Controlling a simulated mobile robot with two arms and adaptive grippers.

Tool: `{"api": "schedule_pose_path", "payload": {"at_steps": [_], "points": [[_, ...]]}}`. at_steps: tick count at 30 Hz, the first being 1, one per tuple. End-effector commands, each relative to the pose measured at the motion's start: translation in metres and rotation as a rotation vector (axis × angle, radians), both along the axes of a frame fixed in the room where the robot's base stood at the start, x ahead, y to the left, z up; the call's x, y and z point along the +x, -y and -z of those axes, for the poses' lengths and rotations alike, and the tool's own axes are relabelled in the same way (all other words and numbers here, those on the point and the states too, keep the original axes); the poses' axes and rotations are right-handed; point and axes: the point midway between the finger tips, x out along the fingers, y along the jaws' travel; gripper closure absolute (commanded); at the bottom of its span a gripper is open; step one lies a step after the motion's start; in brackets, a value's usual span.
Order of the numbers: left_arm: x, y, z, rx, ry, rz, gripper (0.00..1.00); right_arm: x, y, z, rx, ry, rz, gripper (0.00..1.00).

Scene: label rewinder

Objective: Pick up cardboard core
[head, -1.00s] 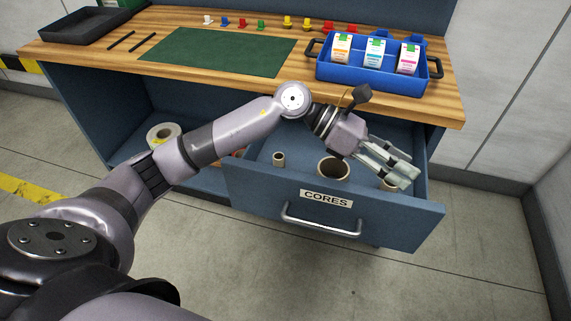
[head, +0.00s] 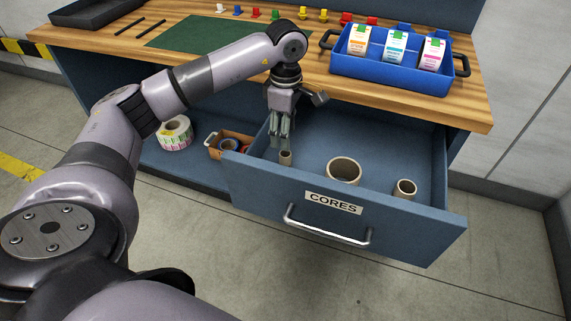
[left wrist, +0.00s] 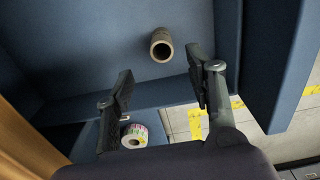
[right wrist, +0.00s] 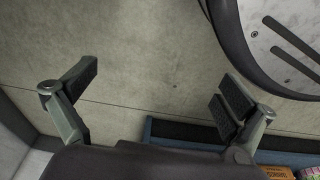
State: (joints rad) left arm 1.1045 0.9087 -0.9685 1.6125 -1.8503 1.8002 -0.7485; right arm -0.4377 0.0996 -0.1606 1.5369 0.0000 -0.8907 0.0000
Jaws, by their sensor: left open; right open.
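Three cardboard cores stand upright in the open drawer (head: 340,228) labelled CORES: a small one (head: 285,158) at the left, a wide one (head: 344,171) in the middle and a medium one (head: 405,189) at the right. My left gripper (head: 281,146) points down just above the small core at the drawer's left end. In the left wrist view one core (left wrist: 161,46) shows beyond the open, empty fingers (left wrist: 162,92). My right gripper (right wrist: 155,95) is open and empty over bare floor in the right wrist view.
The drawer walls and front close in around the cores. A label roll (head: 174,133) and an open box (head: 229,144) sit on the lower shelf at left.

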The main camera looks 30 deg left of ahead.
Motion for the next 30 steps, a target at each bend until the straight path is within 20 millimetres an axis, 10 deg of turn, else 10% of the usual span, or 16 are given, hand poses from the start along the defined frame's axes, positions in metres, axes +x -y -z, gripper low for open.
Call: {"api": "schedule_pose_path", "payload": {"at_steps": [30], "points": [[-0.002, 0.001, 0.098, -0.003, 0.002, 0.001, 0.50, 0.018, -0.003, -0.032, 0.004, 0.027, 0.004, 0.00]]}}
